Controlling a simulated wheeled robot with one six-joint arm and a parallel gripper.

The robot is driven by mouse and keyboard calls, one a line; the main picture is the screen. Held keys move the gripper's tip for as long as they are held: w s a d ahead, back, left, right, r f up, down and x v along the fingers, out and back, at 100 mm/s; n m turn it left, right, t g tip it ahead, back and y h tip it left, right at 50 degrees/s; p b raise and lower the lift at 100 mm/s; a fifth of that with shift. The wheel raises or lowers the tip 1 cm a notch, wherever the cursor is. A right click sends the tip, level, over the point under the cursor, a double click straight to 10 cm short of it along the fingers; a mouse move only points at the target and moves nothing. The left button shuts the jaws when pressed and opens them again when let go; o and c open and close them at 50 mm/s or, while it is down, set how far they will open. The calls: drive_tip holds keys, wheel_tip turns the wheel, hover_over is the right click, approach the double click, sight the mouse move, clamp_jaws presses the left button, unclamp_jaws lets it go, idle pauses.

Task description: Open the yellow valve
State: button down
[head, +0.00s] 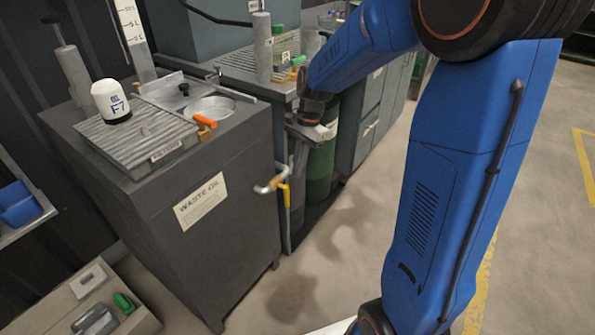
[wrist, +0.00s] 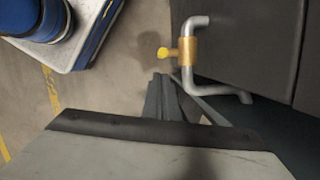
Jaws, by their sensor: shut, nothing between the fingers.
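The yellow valve (head: 285,194) is on a short bent pipe on the side of the dark waste oil cabinet. Its yellow lever hangs down in the head view. In the wrist view the yellow handle (wrist: 164,53) is seen nearly end-on, beside a brass body (wrist: 188,51) on a grey pipe. My gripper (wrist: 164,88) is shut and empty, its dark fingers close to the valve in the picture and apart from the handle. In the head view my gripper is hard to make out against the bench and cylinder behind it.
The waste oil cabinet (head: 210,240) carries a tray, a white filter (head: 111,101) and an orange-handled tool (head: 205,121). A green cylinder (head: 320,170) stands behind the valve. Open floor (head: 335,250) lies to the right of the cabinet.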

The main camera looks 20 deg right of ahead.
drive_tip(key=x, duration=0.8)
